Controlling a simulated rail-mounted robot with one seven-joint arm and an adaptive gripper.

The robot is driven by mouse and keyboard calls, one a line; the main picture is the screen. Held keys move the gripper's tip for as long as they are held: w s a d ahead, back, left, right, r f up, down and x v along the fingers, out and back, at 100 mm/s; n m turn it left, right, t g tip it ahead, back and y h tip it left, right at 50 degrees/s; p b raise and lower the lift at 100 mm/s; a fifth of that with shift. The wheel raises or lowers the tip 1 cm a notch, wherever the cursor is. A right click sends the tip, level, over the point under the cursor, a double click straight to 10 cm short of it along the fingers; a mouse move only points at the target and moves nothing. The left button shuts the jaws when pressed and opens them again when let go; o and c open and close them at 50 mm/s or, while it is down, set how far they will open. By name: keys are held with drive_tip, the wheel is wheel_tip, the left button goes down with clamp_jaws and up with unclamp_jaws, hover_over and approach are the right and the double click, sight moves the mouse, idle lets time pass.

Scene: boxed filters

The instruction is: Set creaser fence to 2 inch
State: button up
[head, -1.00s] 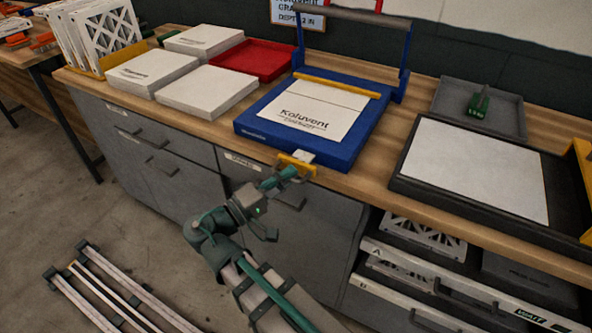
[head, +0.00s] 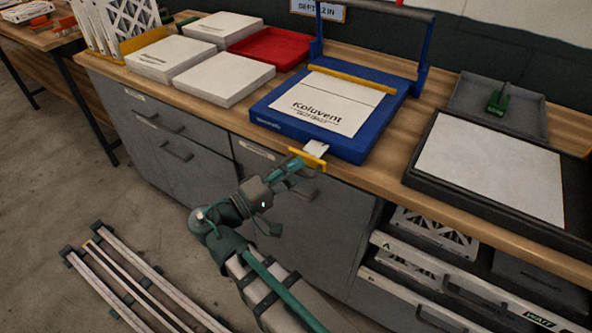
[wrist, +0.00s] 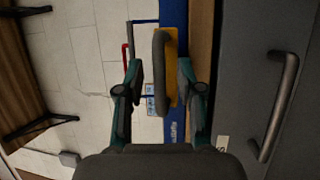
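The creaser (head: 280,124) is a blue frame on the wooden bench, with a white sheet printed "Koluvent" on its bed. A yellow bar (head: 352,82) lies across the bed near the back of the sheet. A yellow piece (head: 311,160) sticks out at the creaser's front edge. In the wrist view it shows as a yellow strip (wrist: 172,60) with a dark grey handle (wrist: 159,85). My gripper (wrist: 163,88) has its fingers apart on either side of that handle. A gap shows on the left; contact on the right is unclear.
White boxes (head: 223,80) and a red tray (head: 270,48) stand left of the creaser. A black-edged board (head: 490,165) and a grey tray (head: 505,100) lie to the right. Cabinet fronts with handles (wrist: 279,105) are below the bench.

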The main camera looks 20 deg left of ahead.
drive_tip(key=v, duration=1.1)
drive_tip(key=shift+s, duration=0.3)
drive_tip(key=shift+a, duration=0.1)
